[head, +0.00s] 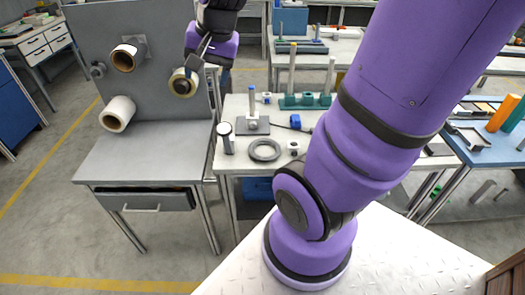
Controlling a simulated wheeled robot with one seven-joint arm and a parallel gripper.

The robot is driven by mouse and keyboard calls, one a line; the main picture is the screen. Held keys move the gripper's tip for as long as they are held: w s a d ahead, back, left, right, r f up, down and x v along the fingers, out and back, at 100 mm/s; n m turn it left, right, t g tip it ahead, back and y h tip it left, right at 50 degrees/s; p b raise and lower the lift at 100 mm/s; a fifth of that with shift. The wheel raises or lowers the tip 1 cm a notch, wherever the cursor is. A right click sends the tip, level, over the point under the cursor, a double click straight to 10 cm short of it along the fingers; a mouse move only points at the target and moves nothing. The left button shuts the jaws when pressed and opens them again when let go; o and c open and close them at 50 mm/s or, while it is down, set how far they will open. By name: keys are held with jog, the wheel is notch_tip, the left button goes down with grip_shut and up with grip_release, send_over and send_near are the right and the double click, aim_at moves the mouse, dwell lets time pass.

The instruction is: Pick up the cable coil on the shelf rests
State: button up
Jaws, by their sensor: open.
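A grey panel (150,20) stands behind a grey desk. Several rolls hang on it: a brown-cored roll (125,57) at upper left, a pale white roll (117,114) below it, and a yellowish roll (183,83) at right. I cannot tell for sure which is the cable coil. A grey ring-shaped coil (264,150) lies flat on the white table to the right. My gripper (196,66) is open, pointing down just above the yellowish roll. Its fingers overlap the roll's upper edge in the picture; whether they touch it is unclear.
The grey desk top (150,150) is bare, with a drawer under it. The white table (240,165) holds a dark cylinder (226,138), a post on a base (252,120) and small parts. A green stand with posts (305,101) is behind. My purple arm hides the table's right part.

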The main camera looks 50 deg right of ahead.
jog(key=w+d+f+m, duration=0.4)
jog(key=d+f+m, duration=0.1)
jog(key=f+m, duration=0.15)
jog(key=m+g, duration=0.3)
jog(key=m, duration=1.1)
send_near(263, 157)
jog(key=shift+w+a+f, duration=0.15)
jog(key=shift+f, duration=1.45)
jog(key=shift+w+a+f, duration=0.15)
jog(key=shift+f, duration=1.5)
jog(key=shift+w+a+f, duration=0.15)
jog(key=shift+f, duration=1.45)
jog(key=c, duration=1)
